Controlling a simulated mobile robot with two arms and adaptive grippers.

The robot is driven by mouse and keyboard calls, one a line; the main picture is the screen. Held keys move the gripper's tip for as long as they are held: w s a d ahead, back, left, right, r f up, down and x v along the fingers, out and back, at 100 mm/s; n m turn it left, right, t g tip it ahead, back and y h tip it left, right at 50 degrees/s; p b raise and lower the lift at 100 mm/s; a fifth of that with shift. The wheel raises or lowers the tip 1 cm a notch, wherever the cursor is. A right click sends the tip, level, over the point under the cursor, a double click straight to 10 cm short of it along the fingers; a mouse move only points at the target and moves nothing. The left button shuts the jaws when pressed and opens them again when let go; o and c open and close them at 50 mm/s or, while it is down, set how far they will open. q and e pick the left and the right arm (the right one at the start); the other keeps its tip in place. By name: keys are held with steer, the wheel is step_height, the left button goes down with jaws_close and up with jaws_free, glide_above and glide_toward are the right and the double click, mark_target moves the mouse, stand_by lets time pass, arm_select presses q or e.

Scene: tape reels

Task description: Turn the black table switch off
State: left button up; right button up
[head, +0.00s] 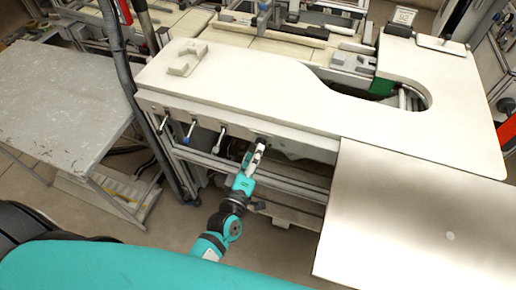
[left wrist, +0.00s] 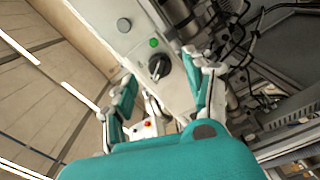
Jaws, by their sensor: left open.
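The black table switch (left wrist: 159,66) is a round rotary knob with a pale pointer line, on a light panel in the left wrist view. The panel (left wrist: 138,52) also carries a lit green button (left wrist: 153,42) and a grey round button (left wrist: 123,25). My left gripper (left wrist: 161,74) is open, with one finger on each side of the switch in that view. I cannot tell whether either finger touches it. In the head view my left gripper (head: 259,152) is at the front edge of the white table, and I cannot make out the switch there. My right gripper is not in view.
The white table (head: 230,85) has a curved cutout at right. A metal sheet (head: 410,225) juts forward at its front right. Several handles (head: 190,130) hang along its front edge, left of my gripper. A grey worktable (head: 60,90) stands at left, with floor between.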

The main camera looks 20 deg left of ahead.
arm_select(q)
steer(key=s, duration=0.9)
steer(key=shift+a, duration=0.15)
steer(key=s+f+m+g+h, duration=0.1)
steer(key=s+f+m+g, duration=0.25)
steer(key=f, duration=0.65)
steer(key=s+f+m+g, duration=0.2)
steer(key=s+f+m, duration=0.15)
steer(key=f, duration=0.55)
steer(key=s+f+m+g+h, duration=0.1)
steer(key=s+f+m+g, duration=0.25)
steer(key=f, duration=0.65)
steer(key=s+a+f+m+g+y, duration=0.1)
steer(key=s+a+f+m+g, duration=0.1)
steer(key=s+a+f+g, duration=0.2)
steer(key=s+a+f+m+g+y, duration=0.1)
steer(key=s+a+f+m+g, duration=0.2)
steer(key=s+f, duration=0.7)
steer(key=s+a+g, duration=0.1)
steer(key=s, duration=0.5)
steer(key=shift+s+a+y, duration=0.15)
steer(key=shift+s+y, duration=0.15)
steer(key=shift+s, duration=0.1)
steer(key=shift+m, duration=0.25)
